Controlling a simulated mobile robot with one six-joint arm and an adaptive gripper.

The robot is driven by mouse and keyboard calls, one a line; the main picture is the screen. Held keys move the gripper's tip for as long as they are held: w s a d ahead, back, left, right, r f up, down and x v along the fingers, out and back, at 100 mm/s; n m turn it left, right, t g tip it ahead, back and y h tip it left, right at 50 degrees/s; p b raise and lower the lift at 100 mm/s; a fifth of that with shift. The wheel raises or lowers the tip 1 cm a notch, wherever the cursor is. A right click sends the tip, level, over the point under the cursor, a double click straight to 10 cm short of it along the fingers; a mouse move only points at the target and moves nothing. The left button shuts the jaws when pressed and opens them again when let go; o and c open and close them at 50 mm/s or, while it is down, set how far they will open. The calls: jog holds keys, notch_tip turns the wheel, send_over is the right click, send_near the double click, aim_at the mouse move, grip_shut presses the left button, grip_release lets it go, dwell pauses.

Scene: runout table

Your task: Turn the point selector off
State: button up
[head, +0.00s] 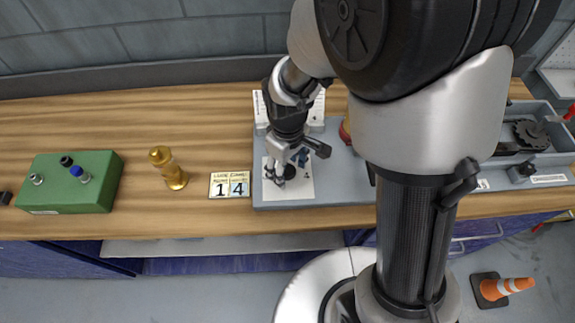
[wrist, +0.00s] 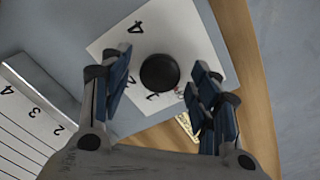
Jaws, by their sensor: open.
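The point selector looks to be a round black knob (wrist: 159,73) on a white card (wrist: 205,50) with numerals printed around it, among them a 4. In the head view the card (head: 304,190) lies at the left end of a grey panel, and the knob is partly hidden by my gripper (head: 286,168). My gripper is open and points down over the knob. In the wrist view its blue-padded fingers stand on either side of the knob, with gaps to it. I cannot tell the fingertips' height or the selector's setting.
Left of the panel (head: 345,192) are a card pair reading 1 4 (head: 229,184), a brass piece (head: 168,168) and a green box (head: 75,182) with small knobs. A grey tray (head: 546,160) holding a dark gear is at the right.

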aim_at(288, 170)
notch_tip(288, 170, up, 12)
dwell(0.6)
dwell(0.4)
jog(key=s+d+r+m+t, duration=0.4)
jog(key=s+d+r+m, duration=0.4)
jog(key=s, duration=0.5)
jog(key=shift+s+d+r, duration=0.15)
jog(key=shift+d+r, duration=0.55)
jog(key=shift+d, duration=0.4)
jog(key=shift+s+d+m+t, duration=0.15)
jog(key=shift+s+m+t, duration=0.15)
jog(key=shift+s, duration=0.05)
